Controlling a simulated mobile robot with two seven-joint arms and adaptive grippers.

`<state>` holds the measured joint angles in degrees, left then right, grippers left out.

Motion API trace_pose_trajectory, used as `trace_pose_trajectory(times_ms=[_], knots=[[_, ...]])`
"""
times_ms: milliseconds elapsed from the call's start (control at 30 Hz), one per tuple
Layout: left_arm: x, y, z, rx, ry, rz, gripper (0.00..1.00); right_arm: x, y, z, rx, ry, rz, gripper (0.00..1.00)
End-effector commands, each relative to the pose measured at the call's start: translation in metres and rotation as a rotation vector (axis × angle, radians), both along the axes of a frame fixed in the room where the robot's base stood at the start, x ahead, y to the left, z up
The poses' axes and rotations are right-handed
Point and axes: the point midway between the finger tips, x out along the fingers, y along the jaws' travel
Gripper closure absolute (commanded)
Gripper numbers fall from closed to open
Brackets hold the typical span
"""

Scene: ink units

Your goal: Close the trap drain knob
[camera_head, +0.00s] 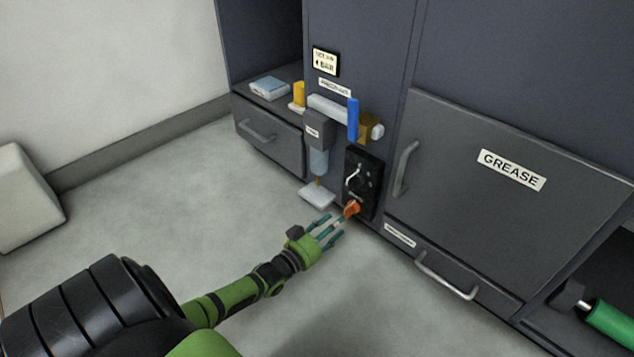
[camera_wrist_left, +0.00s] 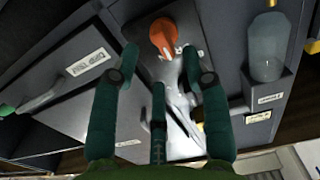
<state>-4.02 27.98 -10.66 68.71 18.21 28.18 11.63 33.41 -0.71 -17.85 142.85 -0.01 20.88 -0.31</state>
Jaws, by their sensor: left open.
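An orange knob (camera_head: 351,208) sits at the bottom of a black panel (camera_head: 364,170) on the grey cabinet. I take it to be the trap drain knob. My left gripper (camera_head: 331,229) is just in front and to the left of it, with its teal fingers spread. In the left wrist view the knob (camera_wrist_left: 164,36) shows beyond and between the two outer fingertips of the open gripper (camera_wrist_left: 160,60). The third finger is below. I see no clear contact with the knob. My right gripper is not in view.
A clear trap bowl (camera_head: 318,160) hangs left of the panel above a small white tray (camera_head: 317,195). A pipe with a blue lever (camera_head: 353,118) is above. A silver handle (camera_head: 352,178) is on the panel.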

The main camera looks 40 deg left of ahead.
Motion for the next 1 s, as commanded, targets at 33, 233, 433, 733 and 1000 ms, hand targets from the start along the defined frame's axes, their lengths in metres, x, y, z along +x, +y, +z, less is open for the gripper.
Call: trace_pose_trajectory(times_ms=[33, 233, 433, 733, 1000], knots=[[-0.012, 0.001, 0.000, 0.000, 0.002, -0.001, 0.54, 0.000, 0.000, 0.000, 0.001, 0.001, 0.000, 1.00], [-0.047, 0.004, 0.000, 0.000, 0.001, 0.000, 0.54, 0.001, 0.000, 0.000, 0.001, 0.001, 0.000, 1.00], [-0.064, 0.005, 0.001, 0.000, -0.002, 0.000, 0.54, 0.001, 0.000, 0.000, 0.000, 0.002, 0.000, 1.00], [-0.066, 0.006, 0.001, 0.000, -0.003, 0.000, 0.54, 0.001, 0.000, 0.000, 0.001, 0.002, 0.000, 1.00], [-0.066, 0.005, 0.001, 0.000, -0.002, 0.000, 0.54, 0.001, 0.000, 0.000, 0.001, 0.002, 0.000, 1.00]])
